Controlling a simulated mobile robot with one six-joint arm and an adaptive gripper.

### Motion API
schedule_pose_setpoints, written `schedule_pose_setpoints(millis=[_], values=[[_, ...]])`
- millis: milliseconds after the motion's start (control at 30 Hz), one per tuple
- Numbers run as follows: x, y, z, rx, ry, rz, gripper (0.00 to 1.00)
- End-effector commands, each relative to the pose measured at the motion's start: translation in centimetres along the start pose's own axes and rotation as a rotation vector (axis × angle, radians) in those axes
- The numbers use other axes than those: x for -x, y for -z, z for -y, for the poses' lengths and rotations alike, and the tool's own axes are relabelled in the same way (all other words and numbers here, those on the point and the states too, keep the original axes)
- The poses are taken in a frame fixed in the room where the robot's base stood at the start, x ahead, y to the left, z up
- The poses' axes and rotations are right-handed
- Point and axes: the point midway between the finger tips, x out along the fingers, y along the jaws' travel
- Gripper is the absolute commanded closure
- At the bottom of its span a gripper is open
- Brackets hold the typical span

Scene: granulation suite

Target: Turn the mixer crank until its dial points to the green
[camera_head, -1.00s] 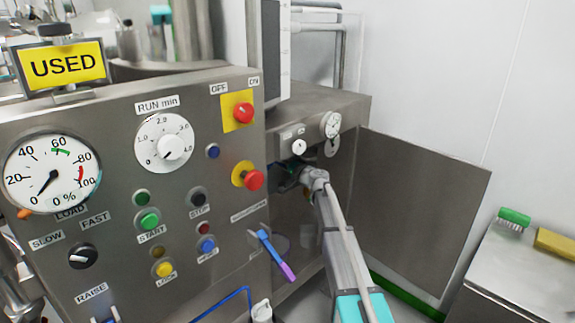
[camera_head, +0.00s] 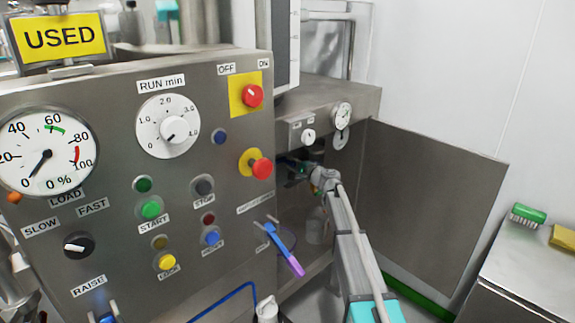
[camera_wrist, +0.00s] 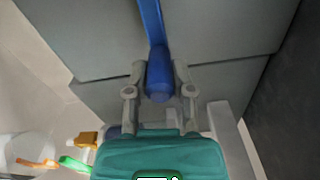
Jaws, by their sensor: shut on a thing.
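In the wrist view, my gripper (camera_wrist: 160,92) is shut on a blue round handle (camera_wrist: 159,70). A blue bar (camera_wrist: 151,20) runs up from the handle, as on a crank. In the head view, my gripper (camera_head: 296,167) is in the open bay behind the panel's right edge, and the part it holds is hidden there. The large LOAD dial (camera_head: 47,153) on the panel has a green mark just past 60, and its needle points down-left near 0. A small white gauge (camera_head: 342,116) sits above the bay, too small to read.
The steel control panel (camera_head: 110,240) with buttons and knobs stands left of my arm. A blue and purple lever (camera_head: 283,250) sticks out at its lower right. An open steel door (camera_head: 425,200) stands right of my arm.

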Motion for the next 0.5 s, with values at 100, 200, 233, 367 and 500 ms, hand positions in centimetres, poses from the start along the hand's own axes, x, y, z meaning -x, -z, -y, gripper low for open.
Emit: schedule_pose_setpoints(millis=[100, 200, 233, 367, 500], values=[[0.04, 0.33, -0.04, -0.011, 0.001, -0.010, 1.00], [-0.08, 0.20, -0.04, -0.013, 0.001, -0.008, 1.00], [-0.11, 0.19, -0.03, -0.013, 0.001, -0.008, 1.00], [-0.16, 0.17, -0.02, -0.013, 0.001, -0.006, 1.00], [-0.15, 0.20, 0.00, -0.013, 0.001, -0.004, 0.56]])
